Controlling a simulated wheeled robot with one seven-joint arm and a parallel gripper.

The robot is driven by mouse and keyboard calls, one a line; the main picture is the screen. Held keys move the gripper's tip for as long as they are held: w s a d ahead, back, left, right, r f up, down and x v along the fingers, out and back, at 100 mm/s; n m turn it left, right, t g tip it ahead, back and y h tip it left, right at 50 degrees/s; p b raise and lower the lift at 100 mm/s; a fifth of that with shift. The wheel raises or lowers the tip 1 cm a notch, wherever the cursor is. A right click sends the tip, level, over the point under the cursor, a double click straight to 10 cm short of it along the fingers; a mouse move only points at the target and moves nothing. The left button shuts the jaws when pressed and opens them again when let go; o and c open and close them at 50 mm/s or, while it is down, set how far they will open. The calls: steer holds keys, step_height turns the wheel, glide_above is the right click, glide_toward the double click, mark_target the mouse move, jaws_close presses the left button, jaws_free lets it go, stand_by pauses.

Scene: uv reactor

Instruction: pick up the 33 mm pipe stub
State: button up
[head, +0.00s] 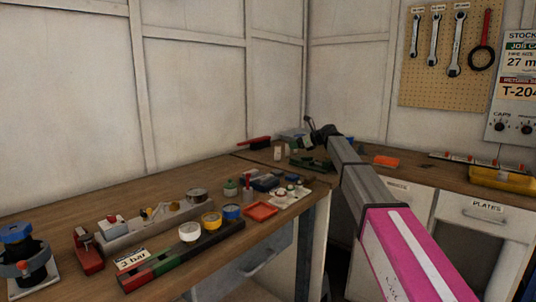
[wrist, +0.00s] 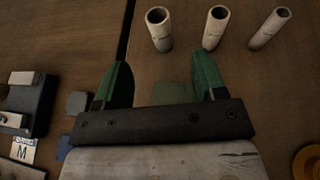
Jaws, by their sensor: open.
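Three pale pipe stubs stand upright in a row near the top of the wrist view: a left stub (wrist: 158,30), a middle stub (wrist: 214,28) and a right stub (wrist: 268,29). The left one looks widest and the right one narrowest. Their markings are too small to read, so I cannot tell which is the 33 mm one. My gripper (wrist: 161,76) is open and empty, its two green fingers spread apart. The stubs lie beyond the fingertips, with the left and middle ones nearest, and no contact shows. In the head view a pale stub (head: 277,153) shows small beside my gripper.
A dark seam runs across the wooden bench top (wrist: 70,35). A dark block with a grey top (wrist: 28,98) and an "M" tag (wrist: 23,150) sit at left. A yellow-orange ring (wrist: 306,162) lies at lower right.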

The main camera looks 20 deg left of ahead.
mark_target(278, 150)
steer(key=shift+w+a+f, duration=0.2)
steer(key=shift+a, duration=0.5)
steer(key=x, duration=0.4)
steer(key=shift+w+a+f, duration=0.1)
steer(key=shift+a, duration=0.05)
steer(key=shift+f+x, duration=0.15)
steer(key=shift+x, duration=1.15)
steer(key=shift+f+x, duration=0.15)
steer(key=shift+x, duration=1.2)
steer(key=c, duration=1)
